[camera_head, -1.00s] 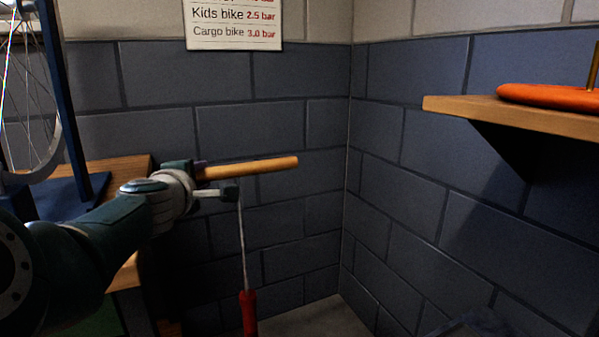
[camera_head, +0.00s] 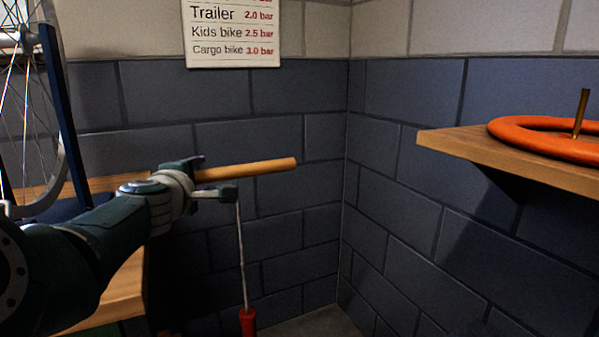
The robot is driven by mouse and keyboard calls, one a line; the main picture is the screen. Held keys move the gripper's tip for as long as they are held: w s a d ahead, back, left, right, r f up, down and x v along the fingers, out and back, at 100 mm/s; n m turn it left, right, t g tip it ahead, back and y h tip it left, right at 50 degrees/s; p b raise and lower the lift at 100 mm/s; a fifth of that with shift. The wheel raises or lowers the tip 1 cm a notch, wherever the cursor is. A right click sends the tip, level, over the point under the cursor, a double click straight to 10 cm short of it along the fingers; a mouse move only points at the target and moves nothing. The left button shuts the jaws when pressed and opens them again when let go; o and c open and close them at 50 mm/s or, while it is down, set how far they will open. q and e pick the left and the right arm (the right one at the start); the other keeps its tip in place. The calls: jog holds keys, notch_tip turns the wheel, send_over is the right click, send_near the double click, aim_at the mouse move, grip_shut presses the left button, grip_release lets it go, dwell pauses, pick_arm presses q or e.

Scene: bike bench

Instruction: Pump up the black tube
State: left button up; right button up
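My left gripper (camera_head: 211,181) is shut around the pump's wooden handle (camera_head: 258,168), which sticks out to the right. The pump's thin metal rod (camera_head: 241,250) runs down from the handle. The top of its red barrel (camera_head: 248,322) shows at the bottom edge, and the rest is below the frame. The black tube is not in view. My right gripper is not in view.
A wooden shelf (camera_head: 495,158) on the right wall holds an orange ring (camera_head: 520,137) and an upright brass peg (camera_head: 581,113). A wheel (camera_head: 60,160) in a blue stand is at the left by a wooden bench (camera_head: 118,290). A pressure sign (camera_head: 232,35) hangs on the wall.

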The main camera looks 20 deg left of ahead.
pick_arm(q)
jog(key=shift+s, duration=0.2)
jog(key=p+v, duration=0.5)
jog(key=v, duration=0.4)
jog(key=shift+s+d+p, duration=0.2)
jog(key=shift+s+p, duration=0.05)
jog(key=shift+p, duration=0.15)
jog(key=shift+c, duration=0.2)
